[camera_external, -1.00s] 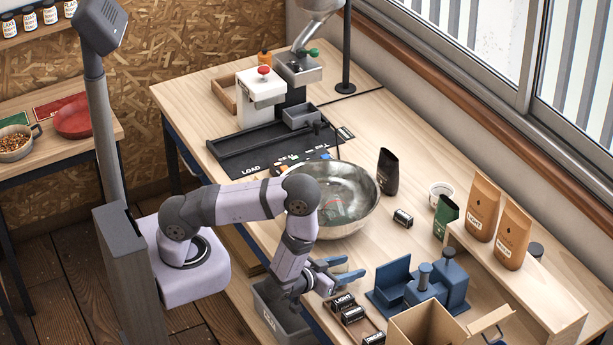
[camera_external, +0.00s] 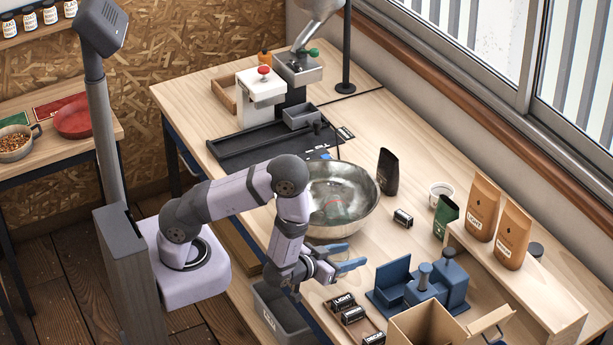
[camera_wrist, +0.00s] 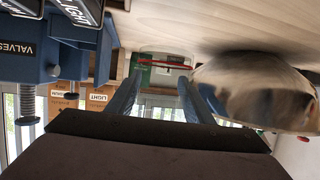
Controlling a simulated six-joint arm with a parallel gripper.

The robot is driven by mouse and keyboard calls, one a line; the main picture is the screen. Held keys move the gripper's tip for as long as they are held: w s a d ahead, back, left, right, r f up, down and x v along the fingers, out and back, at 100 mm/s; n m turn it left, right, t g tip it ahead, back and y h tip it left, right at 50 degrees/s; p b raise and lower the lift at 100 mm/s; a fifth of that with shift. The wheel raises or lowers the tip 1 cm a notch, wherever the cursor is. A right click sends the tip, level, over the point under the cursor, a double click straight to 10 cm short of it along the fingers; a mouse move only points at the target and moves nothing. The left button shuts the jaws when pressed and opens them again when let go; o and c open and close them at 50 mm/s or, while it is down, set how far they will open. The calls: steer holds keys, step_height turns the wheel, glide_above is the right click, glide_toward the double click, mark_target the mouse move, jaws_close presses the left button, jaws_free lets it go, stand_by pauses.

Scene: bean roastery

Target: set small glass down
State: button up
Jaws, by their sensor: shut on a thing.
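My gripper (camera_external: 354,256) is low over the front of the wooden table, in front of the steel bowl. In the wrist view its two blue fingers (camera_wrist: 161,88) are apart, with a small clear glass (camera_wrist: 163,66) between their tips. A thin red line crosses the glass, and green and pale shapes show through it. In the external view I cannot make out the glass between the fingers. I cannot tell whether its base touches the table.
The steel bowl (camera_external: 341,218) stands just behind my gripper. A blue fixture (camera_external: 424,288), dark cans (camera_external: 352,315) and an open cardboard box (camera_external: 424,327) are to the right and front. A loose can (camera_external: 403,218) lies right of the bowl.

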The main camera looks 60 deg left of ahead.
steer(key=shift+r, duration=2.7)
steer(key=w+f+n+y+b, duration=0.1)
steer(key=w+f+b, duration=0.3)
steer(key=w+b, duration=0.75)
steer(key=w+a+r+b, duration=0.15)
steer(key=w+r, duration=0.25)
steer(key=w, duration=1.1)
steer(key=shift+s+a+f, duration=0.1)
steer(key=shift+a+f, duration=0.1)
steer(key=shift+f, duration=2.2)
steer(key=shift+s+a+f, duration=0.1)
steer(key=shift+a+f, duration=0.05)
steer(key=shift+f, duration=2.25)
steer(key=shift+f, duration=0.1)
steer(key=shift+f, duration=0.1)
steer(key=o, duration=1.2)
